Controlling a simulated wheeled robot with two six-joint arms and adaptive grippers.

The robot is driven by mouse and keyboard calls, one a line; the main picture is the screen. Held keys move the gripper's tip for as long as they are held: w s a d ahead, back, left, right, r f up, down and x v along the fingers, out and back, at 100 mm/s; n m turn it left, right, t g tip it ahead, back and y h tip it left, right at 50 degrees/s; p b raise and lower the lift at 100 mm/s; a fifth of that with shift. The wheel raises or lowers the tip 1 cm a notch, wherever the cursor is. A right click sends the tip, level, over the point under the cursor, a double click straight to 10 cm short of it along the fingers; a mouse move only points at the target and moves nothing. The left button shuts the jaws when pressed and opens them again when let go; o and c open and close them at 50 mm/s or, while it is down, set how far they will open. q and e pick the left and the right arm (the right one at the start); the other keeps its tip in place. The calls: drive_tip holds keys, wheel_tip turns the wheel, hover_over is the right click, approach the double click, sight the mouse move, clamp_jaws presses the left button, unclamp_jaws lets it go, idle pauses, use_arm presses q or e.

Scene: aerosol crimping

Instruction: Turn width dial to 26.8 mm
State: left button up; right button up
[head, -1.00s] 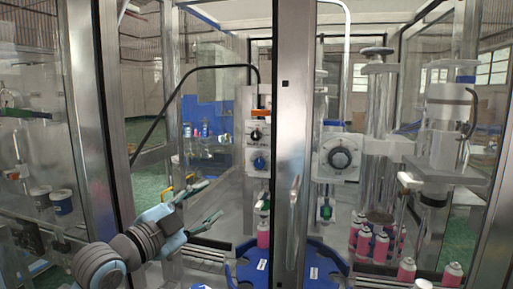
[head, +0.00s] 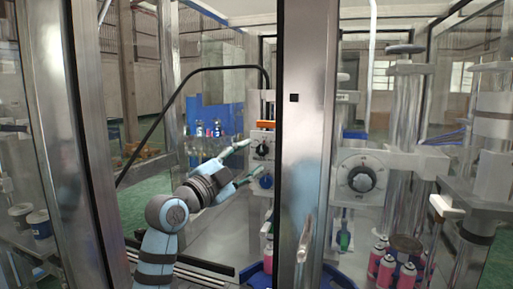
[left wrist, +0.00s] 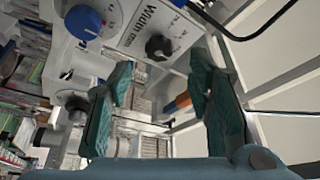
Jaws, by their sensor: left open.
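The width dial is a small black knob (head: 262,149) on a white panel in the head view. In the left wrist view the black knob (left wrist: 158,47) sits beside the printed words "Width mm", with numbers around it. My left gripper (head: 249,160) is open, its teal fingers spread just in front of the panel. In the left wrist view the gripper (left wrist: 162,64) has the knob between and beyond its fingertips, with nothing held. The knob's exact setting is too small to read. My right gripper is not in view.
A blue knob (head: 266,181) sits just below the black one, close to the lower finger. A metal frame post (head: 305,110) stands right of the panel. A large round dial (head: 361,179) is farther right. Pink cans (head: 378,258) stand at lower right.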

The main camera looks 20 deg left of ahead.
sight(260, 151)
use_arm(q)
drive_tip(key=x, duration=0.5)
drive_tip(key=shift+w+a+f+p, duration=0.1)
drive_tip(key=shift+a+f+p, duration=0.1)
drive_tip(key=shift+f+p, duration=0.15)
drive_tip(key=shift+s+a+r, duration=0.1)
drive_tip(key=shift+s+a, duration=0.05)
drive_tip(key=shift+s, duration=0.15)
drive_tip(key=shift+w, duration=0.1)
clamp_jaws()
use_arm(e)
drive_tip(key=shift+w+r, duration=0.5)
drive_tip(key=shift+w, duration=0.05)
